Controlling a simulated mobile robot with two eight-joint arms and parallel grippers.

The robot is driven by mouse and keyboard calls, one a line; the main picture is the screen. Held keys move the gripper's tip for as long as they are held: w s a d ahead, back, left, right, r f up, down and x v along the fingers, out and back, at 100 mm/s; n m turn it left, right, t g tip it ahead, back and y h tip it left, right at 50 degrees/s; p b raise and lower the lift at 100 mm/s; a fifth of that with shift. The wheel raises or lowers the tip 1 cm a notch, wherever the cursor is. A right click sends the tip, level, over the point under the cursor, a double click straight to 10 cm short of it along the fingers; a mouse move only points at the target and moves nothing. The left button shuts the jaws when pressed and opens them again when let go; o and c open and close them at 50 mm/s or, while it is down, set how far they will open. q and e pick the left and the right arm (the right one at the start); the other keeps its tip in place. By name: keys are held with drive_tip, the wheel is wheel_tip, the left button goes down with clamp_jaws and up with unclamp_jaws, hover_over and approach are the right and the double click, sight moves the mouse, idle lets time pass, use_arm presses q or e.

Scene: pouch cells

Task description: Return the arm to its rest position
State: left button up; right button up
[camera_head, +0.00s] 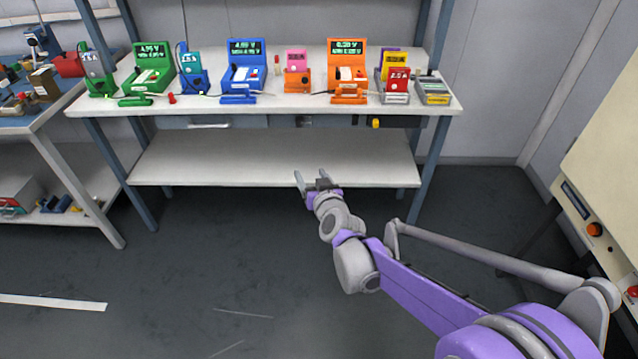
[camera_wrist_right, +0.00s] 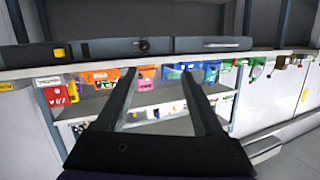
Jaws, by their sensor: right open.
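My right arm, purple and grey, reaches in from the lower right in the head view. Its right gripper (camera_head: 312,180) is in the air in front of the workbench, below the level of its top and near the front of the lower shelf in the picture. The jaws are open, with nothing between the fingers. In the right wrist view, the same gripper (camera_wrist_right: 162,97) shows two dark fingers spread apart with the bench behind them; that picture looks upside down. My left gripper is not in view.
The white workbench (camera_head: 270,106) holds green, blue and orange testers (camera_head: 347,75) and coloured pouch cells. Its lower shelf (camera_head: 270,160) is bare. A side table (camera_head: 40,115) with tools stands left. A cream cabinet (camera_head: 605,165) stands right. The floor in front is clear.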

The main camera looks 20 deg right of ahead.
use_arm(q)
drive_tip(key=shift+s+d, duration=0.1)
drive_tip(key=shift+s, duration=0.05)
use_arm(e)
drive_tip(key=shift+s, duration=0.45)
drive_tip(key=s+d+f+g, duration=0.1)
drive_tip(key=s+f+g, duration=0.3)
drive_tip(key=s, duration=0.9)
drive_tip(key=s+d+f+n+g, duration=0.1)
drive_tip(key=s+f+g, duration=0.2)
drive_tip(key=s, duration=1)
drive_tip(key=s+d+f+g, duration=0.1)
drive_tip(key=s+f+g, duration=0.3)
drive_tip(key=s, duration=0.9)
use_arm(q)
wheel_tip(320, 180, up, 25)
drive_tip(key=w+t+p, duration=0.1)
drive_tip(key=p, duration=2.1)
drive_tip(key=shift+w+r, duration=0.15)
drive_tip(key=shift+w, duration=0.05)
use_arm(e)
wheel_tip(320, 180, up, 26)
drive_tip(key=w+t, duration=0.1)
drive_tip(key=shift+w+h, duration=0.3)
drive_tip(key=shift+w, duration=0.05)
drive_tip(key=shift+f, duration=0.1)
